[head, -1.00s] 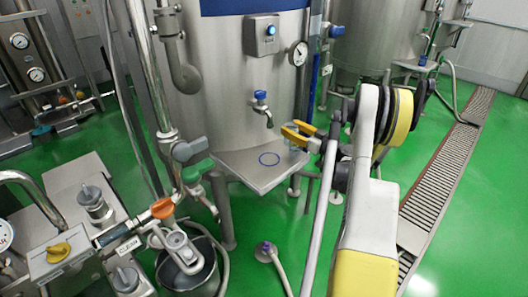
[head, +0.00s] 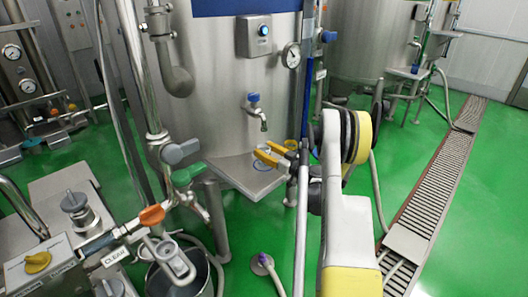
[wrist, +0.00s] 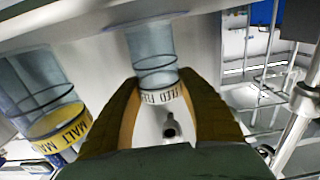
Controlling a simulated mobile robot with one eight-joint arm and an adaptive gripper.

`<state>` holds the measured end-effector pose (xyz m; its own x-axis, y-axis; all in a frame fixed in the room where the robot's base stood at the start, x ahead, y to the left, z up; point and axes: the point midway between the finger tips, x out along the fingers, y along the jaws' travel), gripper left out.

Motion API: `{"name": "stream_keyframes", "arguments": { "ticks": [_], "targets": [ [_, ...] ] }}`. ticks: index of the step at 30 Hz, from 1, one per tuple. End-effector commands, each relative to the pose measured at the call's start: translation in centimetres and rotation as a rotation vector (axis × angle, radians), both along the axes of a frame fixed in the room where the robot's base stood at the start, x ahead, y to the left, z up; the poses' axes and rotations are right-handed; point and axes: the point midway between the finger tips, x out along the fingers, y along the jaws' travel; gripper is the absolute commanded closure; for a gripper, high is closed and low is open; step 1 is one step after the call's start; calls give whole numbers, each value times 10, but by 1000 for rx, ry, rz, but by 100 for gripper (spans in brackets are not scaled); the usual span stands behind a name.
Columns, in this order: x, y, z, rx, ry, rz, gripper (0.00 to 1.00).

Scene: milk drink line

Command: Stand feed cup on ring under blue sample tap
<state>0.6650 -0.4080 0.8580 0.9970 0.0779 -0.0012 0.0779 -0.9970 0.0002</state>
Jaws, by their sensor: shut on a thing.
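My gripper (head: 264,158) is shut on the feed cup, with its yellow fingers over the shelf in the head view. The feed cup (wrist: 154,50) is clear with dark bands and a pale label, and it sits between the fingers (wrist: 160,105) in the wrist view. I cannot make out the cup in the head view. The blue sample tap (head: 255,98) is on the steel tank, above the fingers in the picture. The steel shelf (head: 240,182) is below it. I cannot tell whether the cup touches the shelf.
A clear cup with a yellow MALT label (wrist: 62,125) is left of the feed cup in the wrist view. A gauge (head: 291,56) is on the tank.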

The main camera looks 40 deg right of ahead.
Motion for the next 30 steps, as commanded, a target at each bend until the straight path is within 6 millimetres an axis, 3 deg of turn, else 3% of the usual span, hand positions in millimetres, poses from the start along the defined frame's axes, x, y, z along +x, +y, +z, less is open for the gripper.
{"name": "stream_keyframes", "arguments": {
  "ticks": [4,5,6,7,19,30],
  "targets": [
    [0,0,-3,0,0,0,89],
    [0,0,-3,0,0,0,53],
    [0,0,-3,0,0,0,40],
    [0,0,-3,0,0,0,35],
    [-5,-1,1,0,0,-1,35],
    [-82,-8,4,0,0,-5,35]
  ]
}}
